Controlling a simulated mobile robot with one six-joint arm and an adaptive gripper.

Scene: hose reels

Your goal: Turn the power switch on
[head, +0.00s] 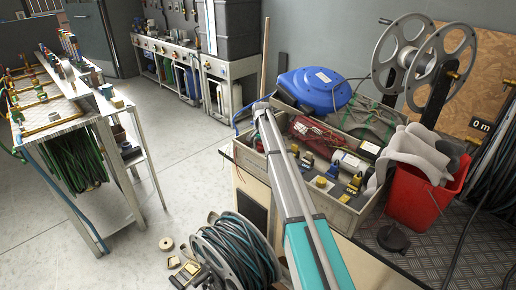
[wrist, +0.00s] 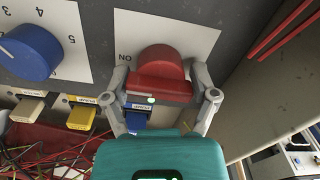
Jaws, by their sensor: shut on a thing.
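The power switch is a red rotary knob (wrist: 162,72) on a white plate (wrist: 192,32) fixed to a dark grey panel. The letters "ON" show upside down on the plate, left of the knob. My gripper (wrist: 160,85) is shut on the knob, with one finger on each side of its grip bar. The bar lies roughly level across the wrist view. The knob's lower side is partly hidden by my gripper. In the head view, my arm reaches toward the wooden crate on the bench; the switch cannot be made out there.
A blue numbered dial (wrist: 28,52) sits left of the switch. A yellow labelled plug (wrist: 81,117) and loose wires lie below. The head view shows a blue hose reel (head: 313,90), a red bucket (head: 415,195), a wooden crate (head: 335,212) and open floor at left.

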